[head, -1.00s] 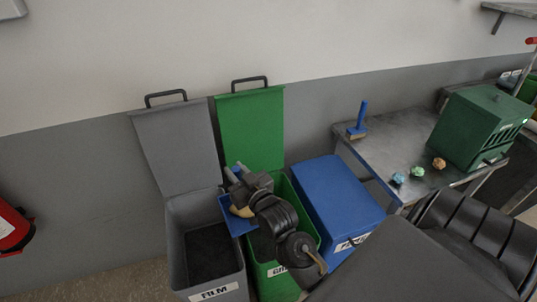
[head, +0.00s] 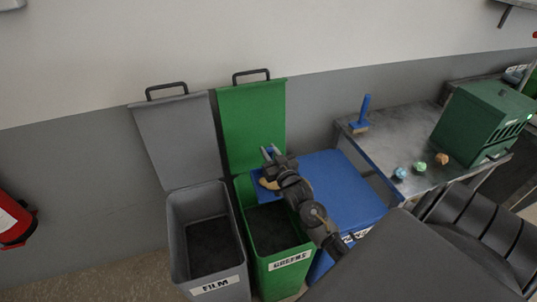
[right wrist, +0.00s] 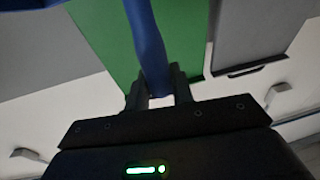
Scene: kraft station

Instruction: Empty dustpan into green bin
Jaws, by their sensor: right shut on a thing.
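My right gripper (head: 271,153) is shut on the handle of the blue dustpan (head: 259,193). The blue handle also shows between its fingers in the right wrist view (right wrist: 150,55). The dustpan is partly hidden by my arm, over the back part of the green bin (head: 280,273). A tan curved piece (head: 268,184) shows at the pan; I cannot tell whether it lies in it. The green bin is labelled GREENS, with its lid (head: 252,125) raised against the wall. Its inside is dark, and its contents cannot be made out. My left gripper is not in view.
A grey FILM bin (head: 217,280), lid up, stands left of the green bin. A closed blue bin (head: 345,190) stands right. A metal table (head: 395,135) holds a blue-handled brush (head: 363,115), several crumpled balls (head: 420,167) and a green box (head: 485,125).

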